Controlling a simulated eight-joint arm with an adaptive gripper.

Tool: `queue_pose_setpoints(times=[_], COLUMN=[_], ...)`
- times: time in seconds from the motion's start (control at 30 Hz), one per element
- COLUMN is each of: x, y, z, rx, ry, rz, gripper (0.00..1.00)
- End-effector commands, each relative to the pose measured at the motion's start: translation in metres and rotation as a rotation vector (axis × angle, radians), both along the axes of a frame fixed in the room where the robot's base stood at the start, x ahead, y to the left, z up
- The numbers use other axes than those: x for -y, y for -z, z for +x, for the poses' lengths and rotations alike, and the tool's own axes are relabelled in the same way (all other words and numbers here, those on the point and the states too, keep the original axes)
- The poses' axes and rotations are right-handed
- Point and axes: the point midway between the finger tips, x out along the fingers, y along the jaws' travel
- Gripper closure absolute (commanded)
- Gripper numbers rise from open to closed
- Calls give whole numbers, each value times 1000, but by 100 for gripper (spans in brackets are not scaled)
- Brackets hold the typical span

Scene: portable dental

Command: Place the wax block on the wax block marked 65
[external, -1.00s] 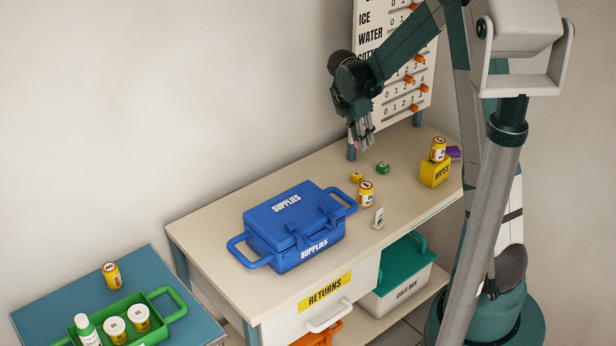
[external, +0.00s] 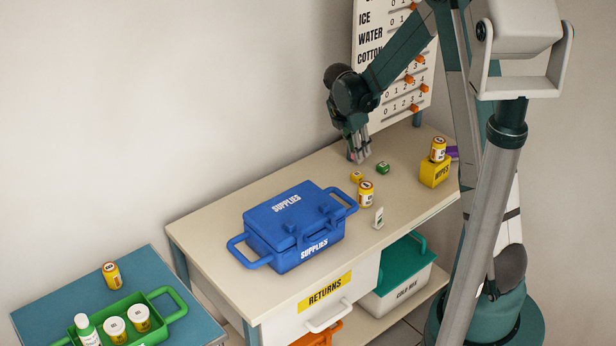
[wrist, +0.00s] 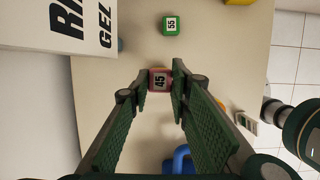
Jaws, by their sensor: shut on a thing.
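My gripper (external: 359,156) is shut on a pinkish-red wax block marked 45 (wrist: 160,80), which sits between the fingertips in the wrist view. I cannot read a 65 on any block; the yellow block's marking is too small. In the wrist view the right finger hides part of the table.
A blue supplies case (external: 294,228) stands left on the table (external: 215,220). A yellow wipes box (external: 435,173) bears another bottle (external: 438,149). A lettered board (external: 400,65) rises behind.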

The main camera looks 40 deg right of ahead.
Motion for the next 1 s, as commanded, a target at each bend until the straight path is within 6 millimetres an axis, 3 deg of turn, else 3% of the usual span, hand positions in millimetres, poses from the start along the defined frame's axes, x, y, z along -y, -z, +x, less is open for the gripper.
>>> queue_pose_setpoints(times=[0.2, 0.63, 1.0], x=[0, 0, 0], y=[18, 22, 53], z=[0, 0, 0], rx=[0, 0, 0], ry=[0, 0, 0], rz=[0, 0, 0], gripper=[88, 88, 88])
